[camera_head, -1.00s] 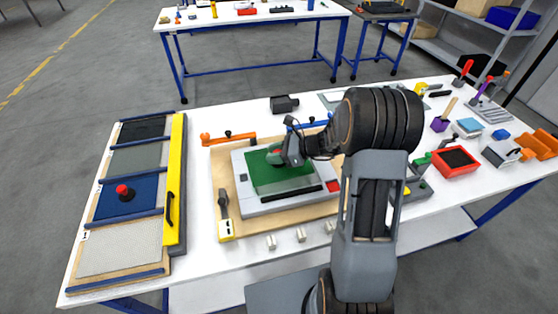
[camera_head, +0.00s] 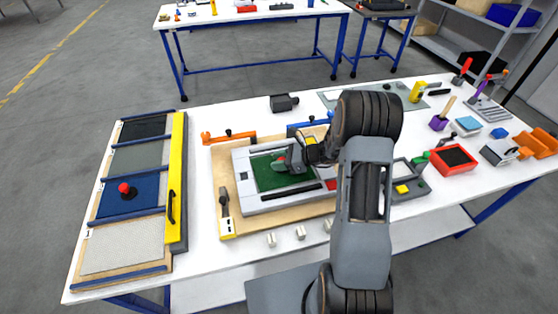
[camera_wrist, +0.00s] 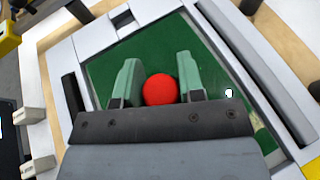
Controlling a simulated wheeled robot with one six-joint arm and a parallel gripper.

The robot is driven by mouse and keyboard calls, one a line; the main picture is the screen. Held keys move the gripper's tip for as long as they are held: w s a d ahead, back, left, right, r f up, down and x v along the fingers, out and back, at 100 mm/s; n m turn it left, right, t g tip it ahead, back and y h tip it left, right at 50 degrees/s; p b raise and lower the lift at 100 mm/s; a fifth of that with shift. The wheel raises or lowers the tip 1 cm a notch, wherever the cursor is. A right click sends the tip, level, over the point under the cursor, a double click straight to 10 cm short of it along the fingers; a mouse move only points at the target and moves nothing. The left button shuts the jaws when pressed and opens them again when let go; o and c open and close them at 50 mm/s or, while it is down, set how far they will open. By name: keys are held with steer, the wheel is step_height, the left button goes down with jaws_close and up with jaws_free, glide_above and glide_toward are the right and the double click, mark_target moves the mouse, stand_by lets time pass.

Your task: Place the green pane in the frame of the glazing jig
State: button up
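The green pane (camera_head: 270,178) lies within the opening of the grey frame (camera_head: 262,207) of the glazing jig, on a wooden board (camera_head: 222,176). In the wrist view the pane (camera_wrist: 228,92) fills most of the opening, its edges near the frame border (camera_wrist: 100,40); whether it is fully seated I cannot tell. A red knob (camera_wrist: 160,90) stands on the pane. In the head view my gripper (camera_head: 287,160) comes over the pane from the right. My arm hides the jig's right side.
Orange (camera_head: 228,137) and blue (camera_head: 308,127) clamps stand behind the frame, a yellow-based clamp (camera_head: 226,222) at its left. A rack (camera_head: 120,245) with other panes, one blue (camera_head: 140,200), is at the left. A red bin (camera_head: 453,160) and tools crowd the right.

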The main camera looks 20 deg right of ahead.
steer(key=o, duration=0.4)
steer(key=shift+d, duration=0.1)
steer(key=b+v, duration=0.1)
steer(key=v, duration=1)
steer(key=shift+b, duration=0.3)
steer(key=shift+s+r, duration=0.2)
steer(key=shift+r, duration=0.1)
steer(key=shift+s+a+r+n+g+h, duration=0.15)
steer(key=shift+s+a+r+n+h, duration=1.5)
steer(key=shift+s+n, duration=1.65)
steer(key=shift+s+a+r+n+g+h, duration=0.1)
steer(key=shift+s+a+r+n+h, duration=0.9)
steer(key=shift+s+r+n+h, duration=2.25)
steer(key=shift+s+a+r+n+g+h, duration=0.15)
steer(key=shift+s+a+r+n+h, duration=1)
steer(key=shift+n, duration=3.6)
